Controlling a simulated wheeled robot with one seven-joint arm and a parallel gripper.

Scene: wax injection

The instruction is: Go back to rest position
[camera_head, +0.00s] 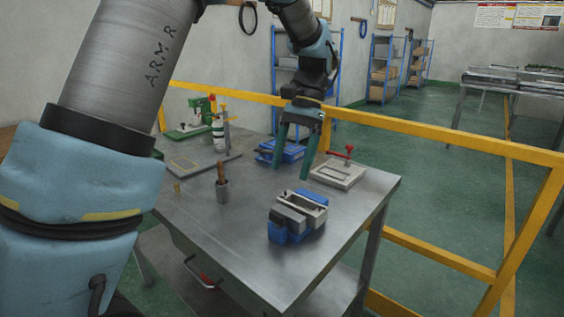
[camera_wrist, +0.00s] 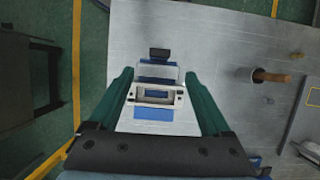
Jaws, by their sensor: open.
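My gripper (camera_head: 294,170) is open, with its two green fingers apart and nothing held between them. It hangs above the metal table, pointing down. In the wrist view my gripper (camera_wrist: 158,95) shows both fingers, and a blue and grey vise-like block (camera_wrist: 157,95) shows below, between them. In the head view this blue and grey block (camera_head: 297,216) sits on the table near the front right edge, apart from the fingers.
The metal table (camera_head: 255,260) also bears a cup with a brown-handled tool (camera_head: 222,188), a green machine (camera_head: 192,118), a blue block (camera_head: 282,151) and a pale plate with a red clamp (camera_head: 338,173). A yellow railing (camera_head: 440,139) runs behind the table.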

